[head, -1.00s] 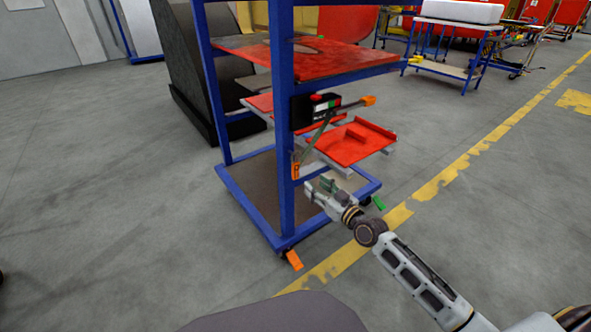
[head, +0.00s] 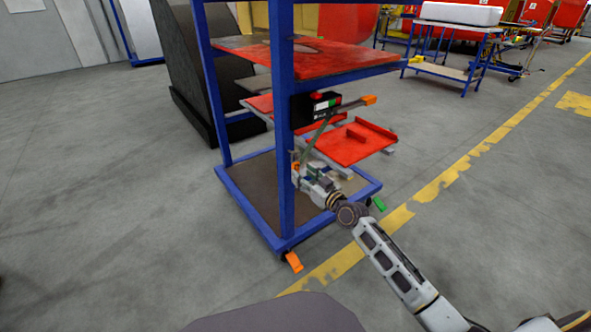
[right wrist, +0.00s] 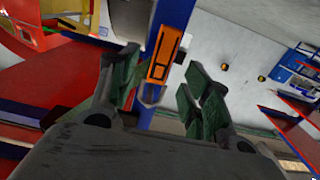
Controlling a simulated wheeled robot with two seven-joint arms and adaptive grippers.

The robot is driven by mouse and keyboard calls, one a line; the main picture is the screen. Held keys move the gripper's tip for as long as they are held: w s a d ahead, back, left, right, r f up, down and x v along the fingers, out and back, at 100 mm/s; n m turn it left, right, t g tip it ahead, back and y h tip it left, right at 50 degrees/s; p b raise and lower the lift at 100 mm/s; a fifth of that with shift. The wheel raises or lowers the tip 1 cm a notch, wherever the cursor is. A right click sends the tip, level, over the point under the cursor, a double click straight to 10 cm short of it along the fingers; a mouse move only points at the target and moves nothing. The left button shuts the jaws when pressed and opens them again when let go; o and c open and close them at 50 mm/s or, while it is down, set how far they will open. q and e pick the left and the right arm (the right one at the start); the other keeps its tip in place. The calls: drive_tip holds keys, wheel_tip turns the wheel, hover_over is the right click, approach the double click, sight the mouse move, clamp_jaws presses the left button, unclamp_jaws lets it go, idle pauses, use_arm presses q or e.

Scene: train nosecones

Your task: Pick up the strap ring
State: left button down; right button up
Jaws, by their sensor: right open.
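The strap ring (head: 295,165) is a small orange piece at the lower end of a thin greenish strap (head: 317,137) that hangs beside the blue post of a rack. In the right wrist view the orange ring (right wrist: 160,56) shows between the two green-padded fingers. My right gripper (head: 302,174) is open, with its fingertips close to the ring. I cannot tell whether either finger touches it. Part of the ring's surroundings is hidden by the gripper in the head view. My left gripper is not in view.
The blue rack (head: 283,120) has a red upper shelf (head: 330,62), a red lower tray (head: 352,147) and a brown base deck. A black box (head: 312,112) and an orange-tipped lever (head: 366,100) sit above the ring.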

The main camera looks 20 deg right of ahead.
sight(297, 168)
idle(0.4)
drive_tip(key=shift+b+x, duration=0.45)
drive_tip(key=shift+x, duration=0.6)
drive_tip(key=shift+b+x, duration=0.5)
drive_tip(key=shift+x, duration=1.1)
drive_tip(key=shift+r, duration=0.1)
drive_tip(key=shift+c, duration=0.5)
clamp_jaws()
